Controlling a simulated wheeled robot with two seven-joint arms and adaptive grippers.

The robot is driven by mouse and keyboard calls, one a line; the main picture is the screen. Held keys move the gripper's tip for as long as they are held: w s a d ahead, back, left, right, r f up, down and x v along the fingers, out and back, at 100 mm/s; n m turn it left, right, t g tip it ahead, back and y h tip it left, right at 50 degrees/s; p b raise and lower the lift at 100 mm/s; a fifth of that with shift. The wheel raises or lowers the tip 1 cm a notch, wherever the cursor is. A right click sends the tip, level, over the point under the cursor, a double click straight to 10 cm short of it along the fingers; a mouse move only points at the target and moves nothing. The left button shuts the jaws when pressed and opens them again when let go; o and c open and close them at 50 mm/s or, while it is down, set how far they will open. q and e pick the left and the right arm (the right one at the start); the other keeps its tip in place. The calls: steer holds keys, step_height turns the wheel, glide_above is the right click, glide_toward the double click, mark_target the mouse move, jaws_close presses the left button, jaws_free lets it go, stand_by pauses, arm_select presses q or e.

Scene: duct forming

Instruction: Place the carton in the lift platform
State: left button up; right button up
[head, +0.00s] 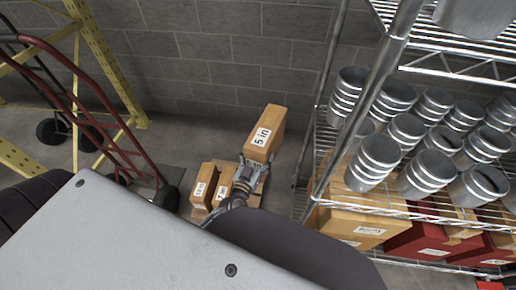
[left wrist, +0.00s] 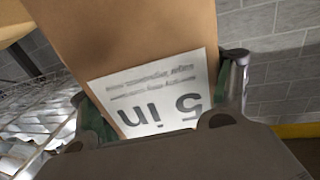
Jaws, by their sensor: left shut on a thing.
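The carton (head: 264,135) is a tall brown box with a white "5 in" label. It is tilted in the head view, above the smaller boxes. My left gripper (head: 254,170) is shut on its lower end. In the left wrist view the carton (left wrist: 130,35) fills the space between the two fingers (left wrist: 165,105), and its label is upside down. Beneath is a low tan surface (head: 198,215) bearing small brown cartons (head: 203,186); I cannot tell whether it is the lift platform. The carton appears held above them, but contact is unclear. My right gripper is not in view.
A wire shelf (head: 420,205) with several metal ducts (head: 375,160) stands at the right, with boxes below. A red-framed hand truck (head: 95,115) and yellow rack (head: 105,60) stand at the left. A block wall (head: 220,60) is behind.

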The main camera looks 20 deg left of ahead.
mark_target(258, 143)
arm_select(q)
step_height(258, 143, up, 8)
steer(key=p, duration=0.3)
steer(key=shift+r+p, duration=0.2)
steer(key=shift+p, duration=0.15)
steer(key=shift+s+a+r+h+p, duration=0.1)
steer(key=shift+r+h+p, duration=0.25)
steer(key=shift+r, duration=0.5)
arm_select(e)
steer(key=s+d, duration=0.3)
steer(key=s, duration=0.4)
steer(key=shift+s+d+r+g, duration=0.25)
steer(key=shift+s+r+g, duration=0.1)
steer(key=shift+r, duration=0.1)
arm_select(q)
steer(key=shift+s, duration=0.1)
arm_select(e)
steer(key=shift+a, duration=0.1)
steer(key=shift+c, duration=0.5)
